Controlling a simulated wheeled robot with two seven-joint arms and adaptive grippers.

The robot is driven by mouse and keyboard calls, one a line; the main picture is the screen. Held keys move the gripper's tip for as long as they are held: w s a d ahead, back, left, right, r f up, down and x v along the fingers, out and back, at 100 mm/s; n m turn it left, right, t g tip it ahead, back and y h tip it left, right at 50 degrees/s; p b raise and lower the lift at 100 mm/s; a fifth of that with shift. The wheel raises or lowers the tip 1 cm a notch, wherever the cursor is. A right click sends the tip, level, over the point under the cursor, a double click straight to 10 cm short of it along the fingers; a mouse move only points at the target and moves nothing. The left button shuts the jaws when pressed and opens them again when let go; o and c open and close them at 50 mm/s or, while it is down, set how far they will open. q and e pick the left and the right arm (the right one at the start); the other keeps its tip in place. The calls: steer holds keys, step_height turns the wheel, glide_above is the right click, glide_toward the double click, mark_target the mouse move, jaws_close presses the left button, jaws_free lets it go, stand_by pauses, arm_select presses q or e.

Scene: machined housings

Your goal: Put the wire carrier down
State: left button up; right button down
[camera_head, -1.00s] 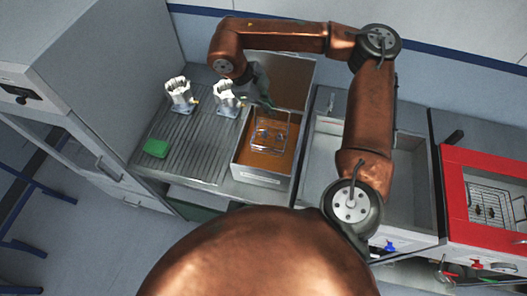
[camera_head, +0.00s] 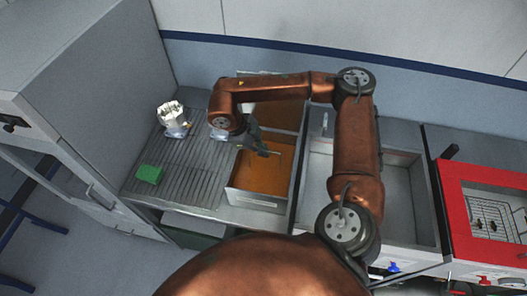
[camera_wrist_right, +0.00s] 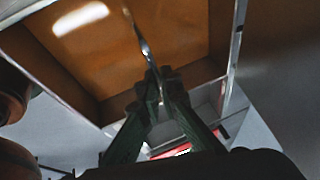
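In the head view my right gripper (camera_head: 264,148) is low over the brown-filled tank (camera_head: 258,196). In the right wrist view its fingers (camera_wrist_right: 160,85) are closed together on a thin metal strip, which looks like the handle of the wire carrier (camera_wrist_right: 143,45). The strip runs from the fingers toward the brown surface. The carrier's basket does not show; it seems to be under that surface. Whether it rests on the bottom cannot be told. My left gripper is not in view.
A ribbed drainboard (camera_head: 185,183) left of the tank bears a pale housing (camera_head: 172,117) and a green block (camera_head: 149,175). An empty grey basin (camera_head: 405,205) lies right of the tank. Farther right, a red-framed bath (camera_head: 457,215) holds a wire rack (camera_head: 492,212).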

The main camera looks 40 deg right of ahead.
steer(key=shift+f, duration=0.4)
steer(key=c, duration=2.2)
jaws_free()
steer(key=shift+o, duration=0.2)
steer(key=v, duration=1.2)
